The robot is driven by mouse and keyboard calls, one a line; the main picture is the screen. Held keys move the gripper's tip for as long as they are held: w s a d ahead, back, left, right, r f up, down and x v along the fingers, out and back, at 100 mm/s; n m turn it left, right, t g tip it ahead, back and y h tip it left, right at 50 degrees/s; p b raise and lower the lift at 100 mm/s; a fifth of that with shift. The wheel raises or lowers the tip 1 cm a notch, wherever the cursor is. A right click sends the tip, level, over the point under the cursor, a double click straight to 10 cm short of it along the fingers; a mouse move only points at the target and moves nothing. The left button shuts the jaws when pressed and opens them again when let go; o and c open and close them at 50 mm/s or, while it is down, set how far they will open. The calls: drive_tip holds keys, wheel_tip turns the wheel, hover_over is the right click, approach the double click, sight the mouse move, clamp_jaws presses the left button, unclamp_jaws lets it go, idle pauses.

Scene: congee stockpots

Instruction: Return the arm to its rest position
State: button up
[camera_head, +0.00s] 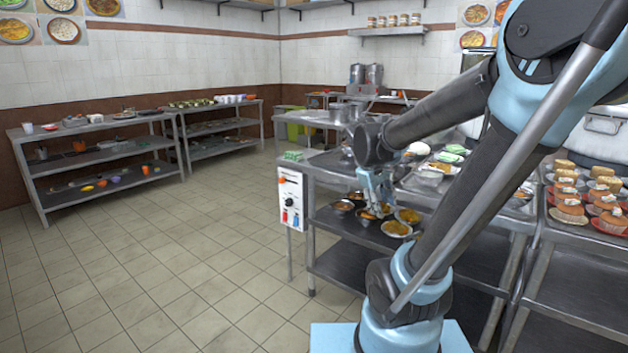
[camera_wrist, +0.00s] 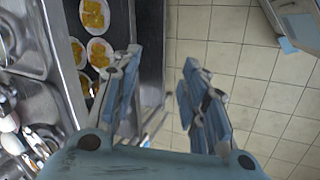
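My arm (camera_head: 475,180) reaches up from my base at the lower right of the head view, bends at the top, and comes back down to the left. My gripper (camera_head: 376,205) hangs at the end of it, pointing down beside the steel counter (camera_head: 322,166). In the wrist view my gripper (camera_wrist: 160,62) has its two fingers apart with nothing between them. Floor and a dark shelf edge show through the gap. In the head view the fingertips overlap the bowls on the lower shelf, and I cannot tell the exact gap to them.
Plates of orange food (camera_wrist: 96,52) lie on the lower shelf (camera_head: 340,262), left of my gripper in the wrist view. A white control box (camera_head: 291,199) is fixed at the counter's left end. Cakes (camera_head: 570,205) stand on the right table. The tiled floor (camera_head: 190,255) at left is clear.

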drive_tip(key=s+a+f+m+y, duration=0.1)
drive_tip(key=s+f+m+y, duration=0.1)
drive_tip(key=s, duration=0.6)
drive_tip(key=s+f+m+y, duration=0.2)
drive_tip(key=s+f+m, duration=0.3)
drive_tip(key=s, duration=0.3)
drive_tip(key=shift+a+f+g, duration=0.3)
drive_tip(key=shift+a+f, duration=0.05)
drive_tip(key=shift+f, duration=0.45)
drive_tip(key=shift+w+f, duration=0.2)
drive_tip(key=shift+w, duration=0.3)
idle(1.1)
drive_tip(key=shift+c, duration=0.8)
drive_tip(key=shift+a, duration=0.1)
